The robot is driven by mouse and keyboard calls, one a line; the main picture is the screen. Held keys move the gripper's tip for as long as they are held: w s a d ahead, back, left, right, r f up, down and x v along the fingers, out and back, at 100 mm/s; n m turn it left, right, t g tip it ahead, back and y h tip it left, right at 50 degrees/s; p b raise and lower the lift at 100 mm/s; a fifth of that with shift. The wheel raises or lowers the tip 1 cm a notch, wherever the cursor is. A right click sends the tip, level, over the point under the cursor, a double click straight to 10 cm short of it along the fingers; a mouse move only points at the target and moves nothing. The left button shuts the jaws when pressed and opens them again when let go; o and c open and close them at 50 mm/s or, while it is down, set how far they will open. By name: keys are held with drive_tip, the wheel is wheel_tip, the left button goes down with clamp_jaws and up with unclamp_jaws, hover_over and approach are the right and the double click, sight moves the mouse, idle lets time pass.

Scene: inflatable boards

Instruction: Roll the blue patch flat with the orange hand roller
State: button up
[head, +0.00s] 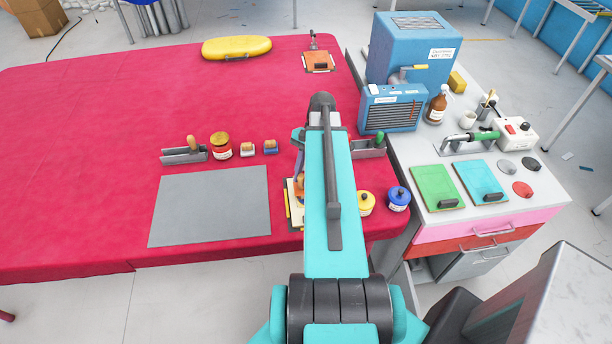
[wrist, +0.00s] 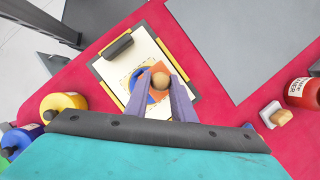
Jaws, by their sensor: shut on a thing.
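My gripper (wrist: 162,84) has its two purple fingers closed around a round wooden knob (wrist: 160,80). Orange shows beside and under the knob, and I take this held tool to be the orange hand roller (wrist: 157,68). It is over the blue patch (wrist: 139,87), which shows as a curved blue edge on the pale sheet of a clipboard. The roller and fingers hide the rest of the patch. I cannot tell whether the roller touches it. In the head view my arm covers most of the clipboard (head: 288,207), and the gripper (head: 299,172) is partly hidden.
A grey sheet (head: 210,206) lies left of the clipboard on the red table. A yellow tin (head: 366,204) and a blue tin (head: 398,198) stand right of it. Behind are a red tin (head: 221,146), two small knobbed blocks and grey trays holding handled tools.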

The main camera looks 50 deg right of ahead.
drive_tip(key=shift+w+a, duration=0.25)
idle(0.3)
drive_tip(key=shift+r, duration=3.55)
